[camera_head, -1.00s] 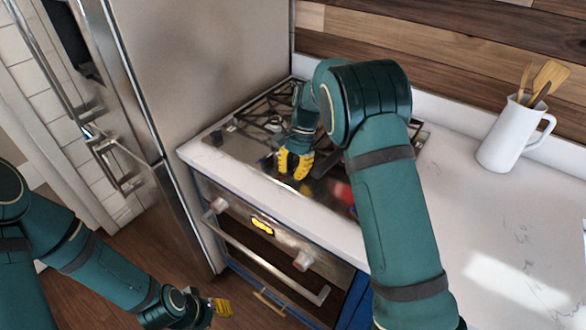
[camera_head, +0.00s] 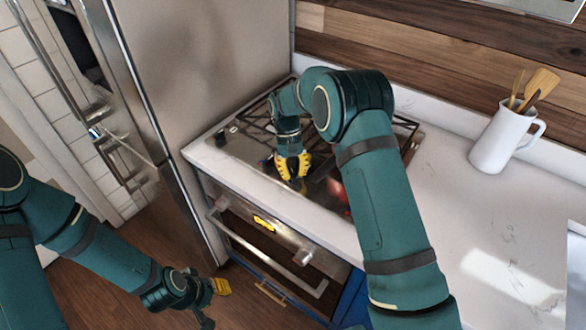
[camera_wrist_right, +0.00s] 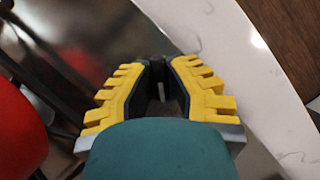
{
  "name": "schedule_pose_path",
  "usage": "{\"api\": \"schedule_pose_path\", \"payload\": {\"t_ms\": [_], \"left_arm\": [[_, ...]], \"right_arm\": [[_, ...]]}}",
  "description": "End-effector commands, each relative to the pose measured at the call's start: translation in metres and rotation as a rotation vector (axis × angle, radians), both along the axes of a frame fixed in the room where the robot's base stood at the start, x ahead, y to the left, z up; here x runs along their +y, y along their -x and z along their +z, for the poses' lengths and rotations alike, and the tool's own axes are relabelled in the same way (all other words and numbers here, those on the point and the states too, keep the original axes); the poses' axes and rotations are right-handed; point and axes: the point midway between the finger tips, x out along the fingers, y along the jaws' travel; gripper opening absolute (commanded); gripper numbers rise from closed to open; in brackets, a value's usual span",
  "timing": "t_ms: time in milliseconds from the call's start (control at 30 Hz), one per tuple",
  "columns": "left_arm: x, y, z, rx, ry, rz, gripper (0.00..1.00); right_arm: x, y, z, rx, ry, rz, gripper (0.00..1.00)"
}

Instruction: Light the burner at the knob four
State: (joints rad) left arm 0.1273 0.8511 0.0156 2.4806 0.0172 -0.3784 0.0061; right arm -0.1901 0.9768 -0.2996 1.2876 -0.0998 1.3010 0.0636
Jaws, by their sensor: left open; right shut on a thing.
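The steel cooktop (camera_head: 235,150) is set in the white counter, with black grates behind. My right gripper (camera_head: 292,176) points down at its front part, just behind the counter's front edge. In the right wrist view its yellow-backed fingers (camera_wrist_right: 162,72) come together around something small, apparently a cooktop knob, mostly hidden by the fingers. Which knob it is, and its turn angle, cannot be made out. No flame shows; my right arm hides part of the burners. My left gripper (camera_head: 220,287) is open and empty, low in front of the oven.
A red object (camera_head: 338,190) is partly hidden behind my right arm; red also shows in the wrist view (camera_wrist_right: 18,130). A white jug (camera_head: 500,140) with wooden utensils stands on the counter at right. The steel fridge (camera_head: 200,60) stands left. The oven handle (camera_head: 265,255) juts out below.

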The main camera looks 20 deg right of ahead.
Motion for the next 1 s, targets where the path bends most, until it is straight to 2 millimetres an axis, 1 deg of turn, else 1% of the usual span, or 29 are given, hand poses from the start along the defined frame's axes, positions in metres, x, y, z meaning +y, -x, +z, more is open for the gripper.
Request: {"api": "schedule_pose_path", "payload": {"t_ms": [200, 600, 800, 1000], "left_arm": [[0.0, 0.0, 0.007, 0.0, 0.002, 0.0, 0.39], [0.001, 0.0, 0.014, 0.0, 0.003, -0.001, 0.39], [0.001, 0.001, 0.016, 0.0, 0.004, -0.001, 0.39], [0.001, 0.001, 0.017, 0.0, 0.004, -0.001, 0.39]], "right_arm": [[0.001, 0.001, -0.001, 0.003, 0.0, 0.208, 0.0], [0.001, 0.002, -0.001, 0.004, -0.002, 0.583, 0.0], [0.001, 0.002, -0.002, 0.005, -0.002, 0.743, 0.0], [0.001, 0.002, -0.002, 0.004, -0.002, 0.858, 0.0]]}}
